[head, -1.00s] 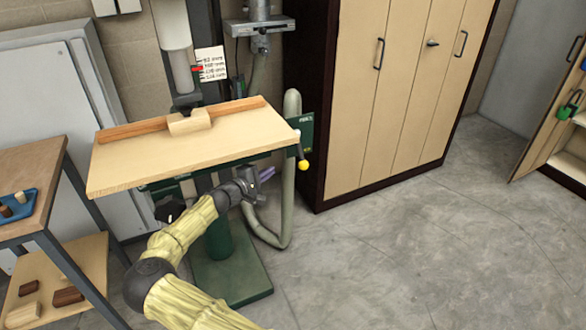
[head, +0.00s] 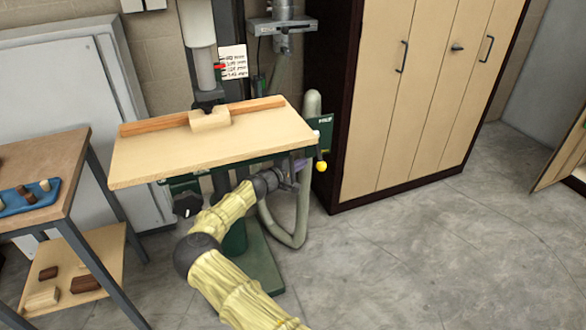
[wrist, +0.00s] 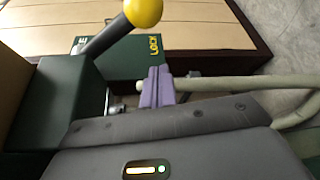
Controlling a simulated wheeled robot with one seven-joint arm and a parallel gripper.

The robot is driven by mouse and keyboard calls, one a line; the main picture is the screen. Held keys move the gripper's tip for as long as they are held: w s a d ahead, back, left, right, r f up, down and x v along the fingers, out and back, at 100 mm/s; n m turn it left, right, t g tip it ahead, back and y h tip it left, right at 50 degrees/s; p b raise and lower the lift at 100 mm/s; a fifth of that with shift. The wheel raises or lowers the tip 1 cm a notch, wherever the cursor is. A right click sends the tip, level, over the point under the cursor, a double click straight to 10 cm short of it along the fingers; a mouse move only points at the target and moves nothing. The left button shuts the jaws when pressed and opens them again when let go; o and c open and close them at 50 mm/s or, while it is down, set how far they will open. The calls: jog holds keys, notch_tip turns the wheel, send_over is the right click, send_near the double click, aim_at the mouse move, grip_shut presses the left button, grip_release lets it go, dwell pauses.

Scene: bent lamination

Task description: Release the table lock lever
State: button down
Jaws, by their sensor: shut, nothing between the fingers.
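The table lock lever is a dark rod with a yellow ball end (head: 321,166) at the right edge of the drill press table (head: 150,170). In the wrist view, the ball (wrist: 143,12) is at the top and its rod slopes down left to a green housing. A green plate marked LOCK (wrist: 130,62) is behind it. My gripper (head: 298,164) is below the table's right edge, just left of the ball. In the wrist view its purple fingers (wrist: 158,85) are shut together and empty, below the ball and apart from it.
A wooden fence with a block (head: 210,119) lies on the table. A black knob (head: 187,204) is under its left side. A pale hose (head: 300,210) runs close behind my gripper. A wooden cabinet (head: 400,100) stands right; a side bench (head: 50,165) is left. Floor at right is clear.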

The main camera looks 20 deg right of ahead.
jog(key=shift+s+d+r, duration=0.25)
jog(key=shift+s+d, duration=0.35)
jog(key=shift+s, duration=0.15)
jog(key=shift+s+d+r, duration=0.2)
jog(key=shift+s+d, duration=0.4)
jog(key=shift+s, duration=0.15)
jog(key=s+a+b, duration=0.1)
jog(key=s+a, duration=0.1)
jog(key=a, duration=0.7)
jog(key=shift+a+r, duration=0.35)
jog(key=shift+a, duration=0.05)
